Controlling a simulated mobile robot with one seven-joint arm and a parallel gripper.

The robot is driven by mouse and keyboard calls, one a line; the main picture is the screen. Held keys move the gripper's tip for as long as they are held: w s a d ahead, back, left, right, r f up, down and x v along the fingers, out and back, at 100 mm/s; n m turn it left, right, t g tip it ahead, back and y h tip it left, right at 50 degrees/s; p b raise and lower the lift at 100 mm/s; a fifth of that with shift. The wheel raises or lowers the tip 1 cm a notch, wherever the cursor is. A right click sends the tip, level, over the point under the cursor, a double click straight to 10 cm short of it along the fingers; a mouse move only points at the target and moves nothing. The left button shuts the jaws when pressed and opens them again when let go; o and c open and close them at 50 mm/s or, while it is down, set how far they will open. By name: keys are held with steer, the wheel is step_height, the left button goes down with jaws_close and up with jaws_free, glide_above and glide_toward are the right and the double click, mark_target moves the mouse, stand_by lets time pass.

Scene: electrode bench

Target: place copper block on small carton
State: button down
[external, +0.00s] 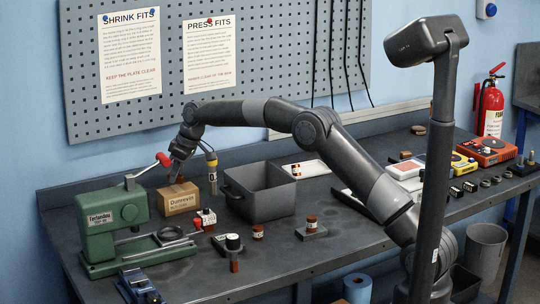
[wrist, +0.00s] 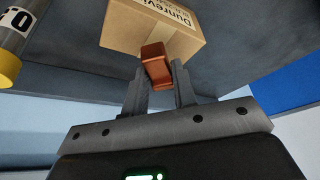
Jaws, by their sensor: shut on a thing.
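The copper block (wrist: 156,64) is a small reddish-brown piece between my fingertips in the wrist view. My gripper (wrist: 158,80) is shut on it. The small carton (wrist: 140,28) is a tan box with printed lettering, right behind the block in the wrist view. In the external view the carton (external: 177,201) stands on the bench, and my gripper (external: 176,173) points down over its top. Whether the block touches the carton I cannot tell. The block is mostly hidden by the fingers in the external view.
A green press (external: 113,222) stands left of the carton. A grey open bin (external: 262,203) is to its right. Small jars and blocks stand in front. The pegboard wall is behind.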

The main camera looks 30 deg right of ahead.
steer(key=shift+f, duration=0.95)
steer(key=c, duration=1.2)
jaws_free()
steer(key=shift+f, duration=0.15)
steer(key=shift+o, duration=0.2)
